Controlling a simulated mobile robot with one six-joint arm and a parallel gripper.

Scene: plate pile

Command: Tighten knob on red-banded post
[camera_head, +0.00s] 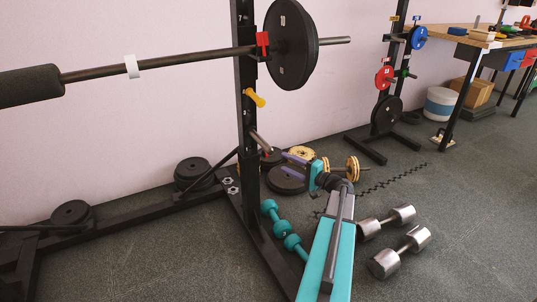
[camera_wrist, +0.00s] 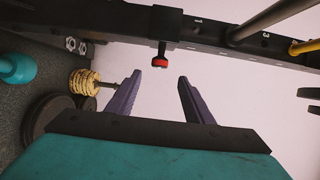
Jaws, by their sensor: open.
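My gripper (camera_wrist: 159,77) has two purple fingers, open and apart. The post's end shows just beyond and between the fingertips, with nothing held. In the head view my gripper (camera_head: 289,164) is low, to the right of the rack upright (camera_head: 246,120). A small reddish spot shows near the end of a grey peg there; I cannot tell if it is the banded post.
A grey peg (camera_wrist: 275,16) and a yellow-handled pin (camera_head: 255,97) project from the upright near my gripper. Yellow plates (camera_wrist: 84,82), teal dumbbells (camera_head: 280,226) and steel dumbbells (camera_head: 385,263) lie around. A loaded barbell (camera_head: 190,59) hangs above.

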